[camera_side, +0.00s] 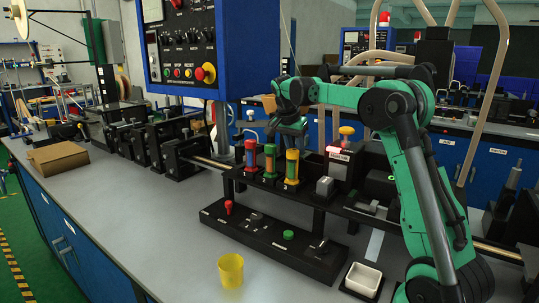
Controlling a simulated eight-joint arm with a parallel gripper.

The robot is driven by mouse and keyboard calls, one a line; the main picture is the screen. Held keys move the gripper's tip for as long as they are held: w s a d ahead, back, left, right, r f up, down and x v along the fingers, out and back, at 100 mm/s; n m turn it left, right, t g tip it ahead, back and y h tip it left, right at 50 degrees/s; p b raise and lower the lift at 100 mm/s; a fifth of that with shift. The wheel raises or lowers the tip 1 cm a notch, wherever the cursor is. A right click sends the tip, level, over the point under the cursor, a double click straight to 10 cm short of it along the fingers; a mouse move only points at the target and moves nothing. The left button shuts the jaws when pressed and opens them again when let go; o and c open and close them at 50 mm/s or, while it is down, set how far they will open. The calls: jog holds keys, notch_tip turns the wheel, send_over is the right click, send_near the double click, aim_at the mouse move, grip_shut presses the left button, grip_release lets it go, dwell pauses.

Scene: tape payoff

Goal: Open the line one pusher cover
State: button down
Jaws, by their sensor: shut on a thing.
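My gripper (288,134) hangs from the green arm, pointing down behind the black rack (262,178). It is above and behind the red (250,153), green (270,160) and yellow (291,167) cylinders standing on that rack. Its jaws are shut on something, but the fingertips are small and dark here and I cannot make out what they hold. I cannot pick out the line one pusher cover with certainty; it may be hidden behind the cylinders or the gripper.
A blue control panel (184,45) hangs above left. A black control box (270,240) with a red knob and green button lies in front. A yellow cup (231,270) and white tray (364,279) stand nearby. The front left bench (130,215) is clear.

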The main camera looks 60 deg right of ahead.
jog(key=shift+s, duration=1.25)
jog(key=c, duration=0.6)
grip_release()
jog(key=shift+r, duration=0.1)
jog(key=shift+v, duration=2.8)
